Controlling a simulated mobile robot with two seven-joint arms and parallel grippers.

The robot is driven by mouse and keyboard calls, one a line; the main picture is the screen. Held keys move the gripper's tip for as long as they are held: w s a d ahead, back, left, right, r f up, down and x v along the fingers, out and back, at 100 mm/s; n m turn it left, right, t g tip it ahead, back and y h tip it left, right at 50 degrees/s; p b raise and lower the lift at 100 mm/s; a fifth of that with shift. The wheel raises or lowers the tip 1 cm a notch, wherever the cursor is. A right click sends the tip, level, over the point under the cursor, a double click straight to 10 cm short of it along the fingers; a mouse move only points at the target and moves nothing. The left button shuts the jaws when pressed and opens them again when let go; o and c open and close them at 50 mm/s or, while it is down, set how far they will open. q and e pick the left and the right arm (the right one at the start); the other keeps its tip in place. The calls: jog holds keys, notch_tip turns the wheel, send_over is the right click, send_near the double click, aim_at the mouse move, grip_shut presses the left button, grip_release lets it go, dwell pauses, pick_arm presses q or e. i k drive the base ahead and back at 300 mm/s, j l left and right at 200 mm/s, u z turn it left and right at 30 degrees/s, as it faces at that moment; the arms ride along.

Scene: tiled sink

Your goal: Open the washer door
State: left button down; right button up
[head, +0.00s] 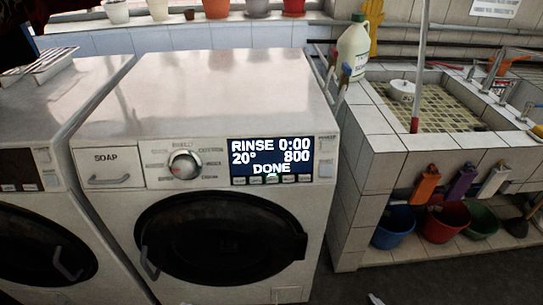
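The white washer (215,100) stands in the middle of the head view. Its round dark door (222,236) is on the front and looks shut. A grey door handle (148,262) is at the door's left edge. The display (271,157) reads "RINSE 0:00", "20°", "800" and "DONE". A knob (185,164) and a soap drawer (108,168) sit left of the display; the drawer is shut. Neither of my grippers can be made out.
A second washer (30,180) stands close on the left. A tiled sink (385,140) is on the right, with a jug (353,48) on its edge and blue (393,227), red (445,222) and green (481,220) buckets below.

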aim_at(216, 242)
jog(key=u, duration=1.5)
jog(key=i+j+u, duration=0.1)
jog(key=j, duration=0.25)
jog(key=i+j+u, duration=0.15)
jog(key=i+j, duration=0.15)
